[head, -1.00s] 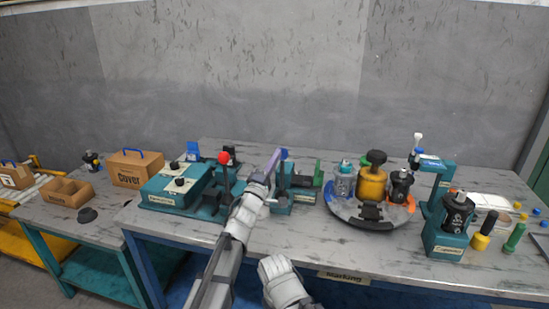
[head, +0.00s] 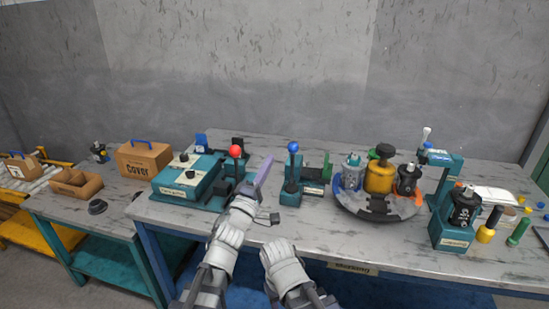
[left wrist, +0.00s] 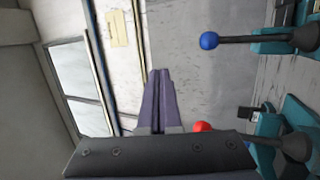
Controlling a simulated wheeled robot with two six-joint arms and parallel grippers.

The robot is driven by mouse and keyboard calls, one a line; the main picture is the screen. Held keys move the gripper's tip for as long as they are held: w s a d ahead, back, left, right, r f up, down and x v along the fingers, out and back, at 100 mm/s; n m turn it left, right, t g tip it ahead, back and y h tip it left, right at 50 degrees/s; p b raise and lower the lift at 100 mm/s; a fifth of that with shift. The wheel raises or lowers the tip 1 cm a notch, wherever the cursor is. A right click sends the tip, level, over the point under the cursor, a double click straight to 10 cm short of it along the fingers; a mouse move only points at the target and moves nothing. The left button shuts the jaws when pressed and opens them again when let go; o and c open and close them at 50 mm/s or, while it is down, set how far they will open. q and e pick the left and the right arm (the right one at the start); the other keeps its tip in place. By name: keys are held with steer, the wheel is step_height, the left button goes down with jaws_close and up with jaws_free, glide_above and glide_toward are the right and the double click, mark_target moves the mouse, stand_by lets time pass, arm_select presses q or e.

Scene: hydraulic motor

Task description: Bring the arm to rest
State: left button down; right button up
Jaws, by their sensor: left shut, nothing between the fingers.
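My left gripper (head: 264,171) is shut and empty, with its purple fingers pointing up between the red-knobbed lever (head: 236,152) and the blue-knobbed lever (head: 293,147). In the left wrist view its closed fingers (left wrist: 160,85) show in the middle, with the red knob (left wrist: 202,127) close beside them and the blue knob (left wrist: 209,41) farther up. The fingers appear apart from both knobs. My other arm shows at the bottom of the head view, but its gripper is not visible.
A teal machine (head: 187,176) and the "Cover" box (head: 144,160) stand to the left. A round turntable (head: 378,211) with a yellow canister (head: 380,176) stands right of the levers. A teal press (head: 453,236) stands farther right. The table's front middle (head: 300,232) is mostly clear.

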arm_select(q)
steer(key=w+a+f+g+y, duration=0.3)
steer(key=a+f+g+y, duration=0.1)
steer(key=a+f+y, duration=0.75)
steer(key=s+a+f+m+g+y, duration=0.1)
steer(key=s+a+f+m+g, duration=0.25)
steer(key=f, duration=0.35)
steer(key=s+a+f+m+g, duration=0.2)
steer(key=s+a+f+g, duration=0.3)
steer(key=f, duration=0.2)
steer(key=s+f+m+g+h, duration=0.1)
steer(key=s+f+m+g, duration=0.15)
steer(key=s, duration=0.35)
steer(key=s+f+m+g, duration=0.2)
steer(key=s+m+g, duration=0.15)
steer(key=s, duration=0.25)
steer(key=s+d+m+g, duration=0.1)
steer(key=s+d+m, duration=0.15)
steer(key=d, duration=0.35)
steer(key=s+d+m, duration=0.1)
steer(key=s+d, duration=0.2)
steer(key=d, duration=0.2)
step_height(320, 180, up, 12)
steer(key=p, duration=1.2)
steer(key=shift+s+d+y, duration=0.15)
steer(key=shift+s+y, duration=0.1)
steer(key=shift+y, duration=0.2)
